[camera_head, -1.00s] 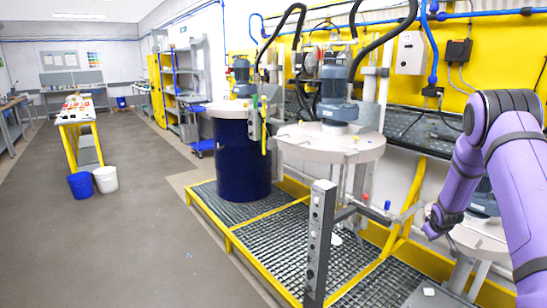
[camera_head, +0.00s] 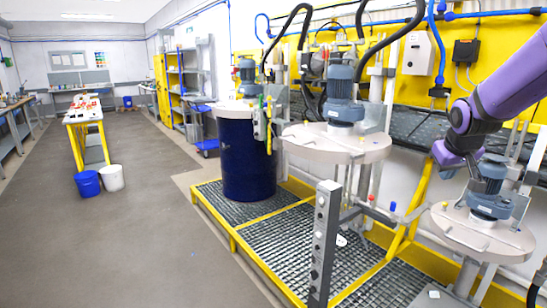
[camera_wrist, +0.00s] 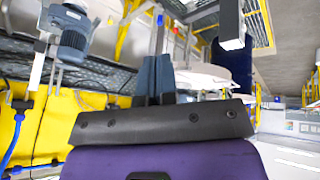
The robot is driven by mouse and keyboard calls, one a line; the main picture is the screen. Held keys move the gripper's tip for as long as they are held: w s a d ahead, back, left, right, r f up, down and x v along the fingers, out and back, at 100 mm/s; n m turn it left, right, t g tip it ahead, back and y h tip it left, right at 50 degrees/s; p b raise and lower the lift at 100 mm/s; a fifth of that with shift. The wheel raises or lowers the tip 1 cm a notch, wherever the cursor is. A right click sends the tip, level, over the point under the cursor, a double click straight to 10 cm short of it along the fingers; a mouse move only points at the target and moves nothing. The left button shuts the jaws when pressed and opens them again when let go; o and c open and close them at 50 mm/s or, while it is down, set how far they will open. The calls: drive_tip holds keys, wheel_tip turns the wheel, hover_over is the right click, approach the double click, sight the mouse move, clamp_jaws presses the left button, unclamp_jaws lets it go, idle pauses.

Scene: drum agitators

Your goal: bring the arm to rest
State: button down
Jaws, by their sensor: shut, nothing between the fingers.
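My purple arm (camera_head: 500,95) reaches in from the right edge of the head view, bent down at the wrist. Its hand (camera_head: 448,154) hangs above and left of the right-hand agitator motor (camera_head: 490,188); I cannot tell whether they touch. In the wrist view my gripper (camera_wrist: 155,72) shows two blue-grey fingers side by side, closed together with nothing between them. The dark gripper mount and purple hand fill the lower middle of that view.
A round agitator lid (camera_head: 482,230) lies below the hand. Left of it are another lidded agitator (camera_head: 336,145) and a blue drum (camera_head: 248,160). A grey post (camera_head: 323,240) stands at the grating's front. The grey floor (camera_head: 120,240) on the left is mostly clear.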

drive_tip(key=s+a+r, duration=0.2)
drive_tip(key=s+a, duration=0.2)
drive_tip(key=s, duration=0.6)
drive_tip(key=s+a+r+y, duration=0.1)
drive_tip(key=s+a, duration=0.3)
drive_tip(key=s, duration=0.6)
drive_tip(key=s+a+r+y, duration=0.1)
drive_tip(key=s+a+r, duration=0.2)
drive_tip(key=s, duration=0.7)
drive_tip(key=shift+a+m, duration=0.3)
drive_tip(key=shift+a, duration=0.25)
drive_tip(key=shift+r, duration=0.1)
